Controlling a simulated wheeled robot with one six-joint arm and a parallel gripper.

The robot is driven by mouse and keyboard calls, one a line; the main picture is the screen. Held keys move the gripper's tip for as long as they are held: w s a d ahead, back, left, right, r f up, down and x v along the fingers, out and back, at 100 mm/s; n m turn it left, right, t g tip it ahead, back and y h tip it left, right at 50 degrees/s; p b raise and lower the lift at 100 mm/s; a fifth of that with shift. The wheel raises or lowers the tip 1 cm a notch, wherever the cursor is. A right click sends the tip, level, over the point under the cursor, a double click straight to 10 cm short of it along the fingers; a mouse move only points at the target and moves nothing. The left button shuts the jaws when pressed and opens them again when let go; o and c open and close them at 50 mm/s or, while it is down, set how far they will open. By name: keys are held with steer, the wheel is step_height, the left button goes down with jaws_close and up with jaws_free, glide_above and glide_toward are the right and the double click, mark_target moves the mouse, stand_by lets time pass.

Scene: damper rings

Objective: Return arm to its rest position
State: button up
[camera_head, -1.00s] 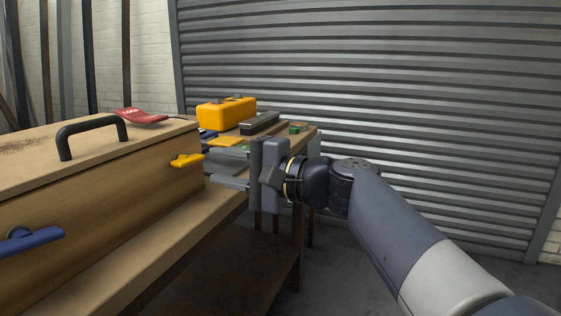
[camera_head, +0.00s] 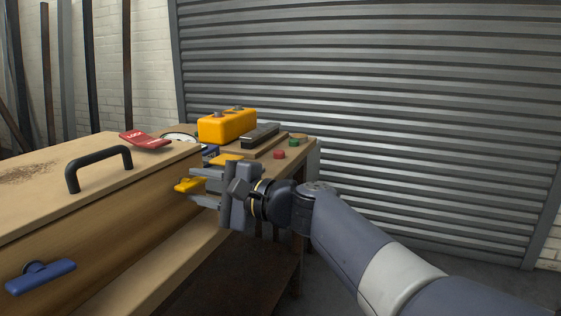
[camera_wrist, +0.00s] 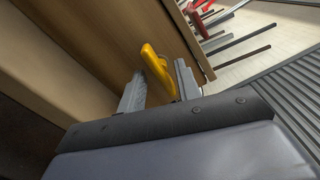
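My gripper (camera_head: 194,184) is open at the front of the wooden box (camera_head: 110,245), its fingers pointing left. In the wrist view its two fingers (camera_wrist: 160,78) are spread apart. A yellow lever (camera_head: 184,186) on the box front lies between them; it also shows in the wrist view (camera_wrist: 152,62). A gap shows beside the lever, and I cannot tell whether either finger touches it. A blue lever (camera_head: 42,277) sits on the box front at lower left. My arm reaches in from the lower right.
The wooden bench (camera_head: 205,265) runs under the box. On top are a black handle (camera_head: 100,162) and a red tag (camera_head: 145,140). Behind the gripper are a yellow case (camera_head: 227,126), a red button (camera_head: 279,155) and a green button (camera_head: 293,142). Free floor lies right, before the shutter (camera_head: 400,120).

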steer(key=m+p, duration=0.1)
steer(key=p, duration=0.1)
steer(key=m+p, duration=0.2)
steer(key=p, duration=0.1)
steer(key=m+p, duration=0.2)
steer(key=shift+r+p, duration=0.25)
steer(key=shift+p, duration=0.05)
steer(key=m+p, duration=0.3)
steer(key=shift+f, duration=0.2)
